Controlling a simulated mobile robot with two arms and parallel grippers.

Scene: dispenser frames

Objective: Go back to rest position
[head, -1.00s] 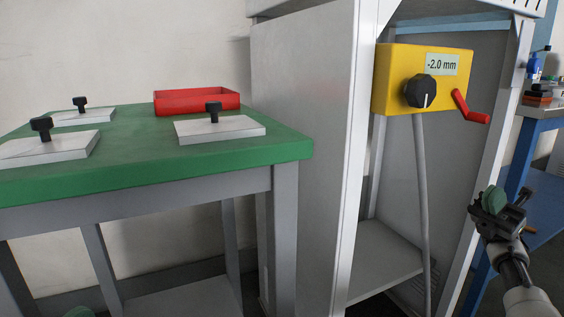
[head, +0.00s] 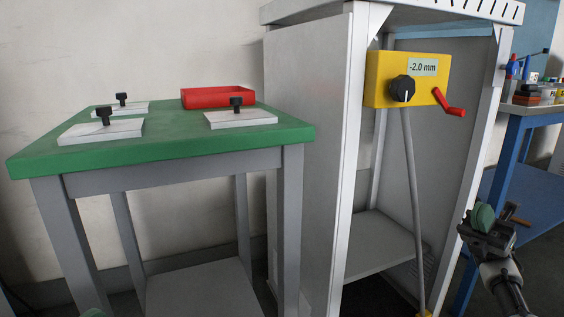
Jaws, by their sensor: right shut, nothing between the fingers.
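My right gripper (head: 487,226) is at the lower right of the head view, in front of the right post of the grey cabinet. It is shut with nothing in it and touches nothing that I can see. My left gripper is not clearly in view; only a small green rounded part shows at the bottom edge. The yellow box (head: 380,78) with a black knob (head: 403,89), a red crank (head: 448,103) and a "-2.0 mm" display is on a grey pole inside the cabinet frame.
A green-topped table (head: 180,137) at left holds several white plates with black knobs and a red tray (head: 218,97). The grey cabinet (head: 308,150) stands beside it. A blue workbench (head: 520,107) with small items is at far right.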

